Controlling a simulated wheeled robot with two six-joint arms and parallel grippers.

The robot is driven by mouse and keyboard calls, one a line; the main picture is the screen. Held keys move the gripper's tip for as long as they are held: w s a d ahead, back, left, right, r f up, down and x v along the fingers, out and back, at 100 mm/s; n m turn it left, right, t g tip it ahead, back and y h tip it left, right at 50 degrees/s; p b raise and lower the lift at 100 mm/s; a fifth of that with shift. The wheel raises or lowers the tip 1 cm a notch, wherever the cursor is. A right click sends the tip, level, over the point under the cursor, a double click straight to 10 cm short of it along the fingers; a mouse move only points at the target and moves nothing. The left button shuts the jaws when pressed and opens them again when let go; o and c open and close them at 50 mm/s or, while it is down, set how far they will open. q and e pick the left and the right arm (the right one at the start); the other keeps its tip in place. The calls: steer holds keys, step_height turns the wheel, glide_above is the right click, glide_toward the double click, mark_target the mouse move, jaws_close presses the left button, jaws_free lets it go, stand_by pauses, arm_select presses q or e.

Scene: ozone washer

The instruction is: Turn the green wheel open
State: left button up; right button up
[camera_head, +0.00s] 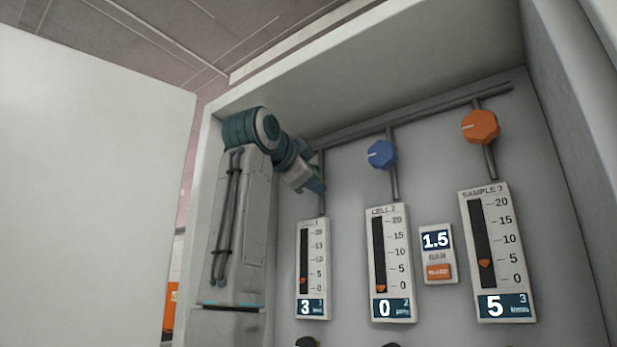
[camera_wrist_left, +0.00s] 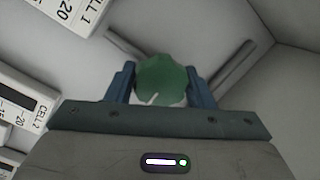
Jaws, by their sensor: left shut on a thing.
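The green wheel (camera_wrist_left: 162,80) sits between the two blue fingers of my left gripper (camera_wrist_left: 162,88) in the left wrist view. The fingers are shut on it from both sides. A white mark shows on the wheel's lower left face. In the head view my left gripper (camera_head: 316,182) is at the pipe above the leftmost gauge, and only a sliver of green shows beside it. That leftmost gauge (camera_head: 313,270) reads 3, with its orange pointer low on the scale.
A blue wheel (camera_head: 382,154) stands above the middle gauge (camera_head: 390,265), which reads 0. An orange wheel (camera_head: 480,127) stands above the right gauge (camera_head: 496,250), which reads 5. A small display (camera_head: 436,240) reads 1.5 bar. Cabinet walls enclose the panel; a white door (camera_head: 90,170) is at left.

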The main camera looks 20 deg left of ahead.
arm_select(q)
steer(key=shift+s+r, duration=0.1)
steer(key=shift+r, duration=0.1)
steer(key=o, duration=0.9)
steer(key=shift+o, duration=0.3)
steer(key=shift+f, duration=0.1)
steer(key=shift+f, duration=0.1)
steer(key=shift+s+a+f+b, duration=0.1)
steer(key=shift+s+b, duration=0.2)
steer(key=shift+b, duration=0.1)
steer(key=s+a+b, duration=0.1)
steer(key=s+b, duration=0.3)
steer(key=s, duration=0.6)
steer(key=shift+a, duration=0.3)
